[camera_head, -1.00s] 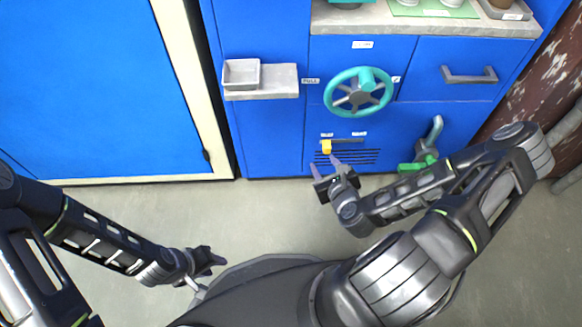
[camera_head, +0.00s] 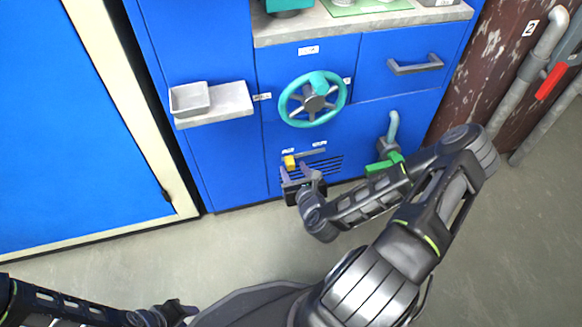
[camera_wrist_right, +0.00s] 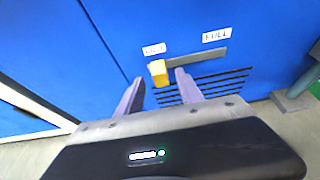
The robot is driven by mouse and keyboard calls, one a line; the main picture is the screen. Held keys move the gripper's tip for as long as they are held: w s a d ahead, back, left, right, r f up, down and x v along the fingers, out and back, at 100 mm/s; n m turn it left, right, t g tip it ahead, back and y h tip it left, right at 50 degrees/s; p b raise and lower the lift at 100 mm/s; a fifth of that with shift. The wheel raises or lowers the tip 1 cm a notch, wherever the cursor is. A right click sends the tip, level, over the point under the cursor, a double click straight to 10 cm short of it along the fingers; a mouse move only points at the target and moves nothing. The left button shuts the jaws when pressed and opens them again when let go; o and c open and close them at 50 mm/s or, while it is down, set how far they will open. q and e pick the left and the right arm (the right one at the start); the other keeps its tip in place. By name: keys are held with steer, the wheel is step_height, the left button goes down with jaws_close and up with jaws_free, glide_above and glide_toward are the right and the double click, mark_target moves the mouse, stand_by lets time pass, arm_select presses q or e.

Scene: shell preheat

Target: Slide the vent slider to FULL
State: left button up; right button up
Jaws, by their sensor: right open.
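The vent slider is a small yellow knob (camera_head: 289,162) at the left end of a grey horizontal slot (camera_head: 312,154) on the blue cabinet front. In the right wrist view the yellow knob (camera_wrist_right: 158,73) sits under the left label, which I cannot read surely. The FULL label (camera_wrist_right: 217,35) is above the slot's right end. My right gripper (camera_head: 299,174) is open, with its fingertips close to the knob. In the right wrist view the knob shows between the two fingers (camera_wrist_right: 158,82); contact is not clear. My left gripper (camera_head: 185,308) is low at the left, far from the cabinet; its jaws are unclear.
Black vent slits (camera_head: 318,168) lie below the slot. A teal handwheel (camera_head: 338,93) is above it. A green-handled pipe valve (camera_head: 384,163) stands to the right, near my right forearm. A grey shelf with a tray (camera_head: 189,98) juts out at the upper left.

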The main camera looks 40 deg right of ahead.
mark_target(291, 166)
steer(key=shift+b+x, duration=0.4)
steer(key=shift+x, duration=1.3)
steer(key=shift+c, duration=0.3)
jaws_close()
